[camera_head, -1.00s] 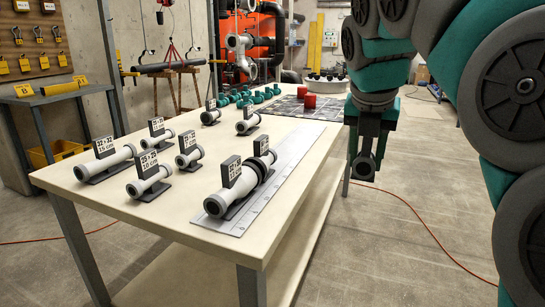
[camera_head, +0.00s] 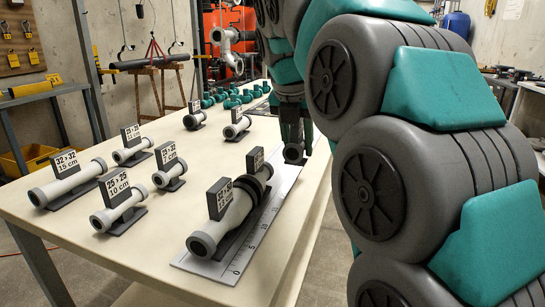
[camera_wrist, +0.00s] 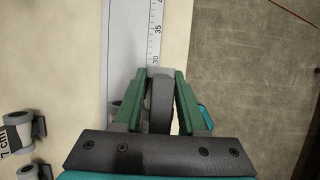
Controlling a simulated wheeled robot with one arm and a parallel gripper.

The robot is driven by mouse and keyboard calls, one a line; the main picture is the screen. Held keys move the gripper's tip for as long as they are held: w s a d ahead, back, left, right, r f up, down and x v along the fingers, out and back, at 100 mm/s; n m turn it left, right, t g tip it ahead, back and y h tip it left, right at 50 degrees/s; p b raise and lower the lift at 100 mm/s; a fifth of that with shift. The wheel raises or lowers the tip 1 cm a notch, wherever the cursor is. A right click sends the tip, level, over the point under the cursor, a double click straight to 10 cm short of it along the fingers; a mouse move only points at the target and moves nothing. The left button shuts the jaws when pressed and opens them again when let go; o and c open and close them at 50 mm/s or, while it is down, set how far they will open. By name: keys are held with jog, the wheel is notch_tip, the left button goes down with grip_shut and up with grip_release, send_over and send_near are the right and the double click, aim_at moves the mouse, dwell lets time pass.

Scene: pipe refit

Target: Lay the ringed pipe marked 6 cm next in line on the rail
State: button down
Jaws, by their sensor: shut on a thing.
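My gripper (camera_head: 292,128) is shut on a short grey pipe (camera_head: 293,153), whose round end shows below the fingers. In the wrist view, the green fingers (camera_wrist: 158,90) pinch a dark upright plate, with a light grey end (camera_wrist: 156,72) beyond it. Its marking cannot be read. The flat metal rail (camera_head: 262,222) with a ruler scale lies along the table's right side. Two pipes lie end to end at its near part: a longer one (camera_head: 222,222) and one behind it (camera_head: 263,172). The held pipe is above the rail beyond them, near the 30 mark; whether it touches is unclear.
Several labelled pipes stand at the left, including 32>32 15 cm (camera_head: 68,184) and 25>25 10 cm (camera_head: 118,210). Another stands farther back (camera_head: 237,128). Green fittings (camera_head: 232,98) lie at the far end. The rail's far part is bare in the wrist view.

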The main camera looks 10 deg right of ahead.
jog(key=w+a, duration=0.3)
jog(key=a, duration=0.1)
jog(key=shift+w+a+f, duration=0.1)
jog(key=shift+w+f, duration=0.2)
jog(key=shift+w, duration=0.1)
jog(key=shift+f, duration=1.8)
jog(key=shift+c, duration=2.4)
grip_release()
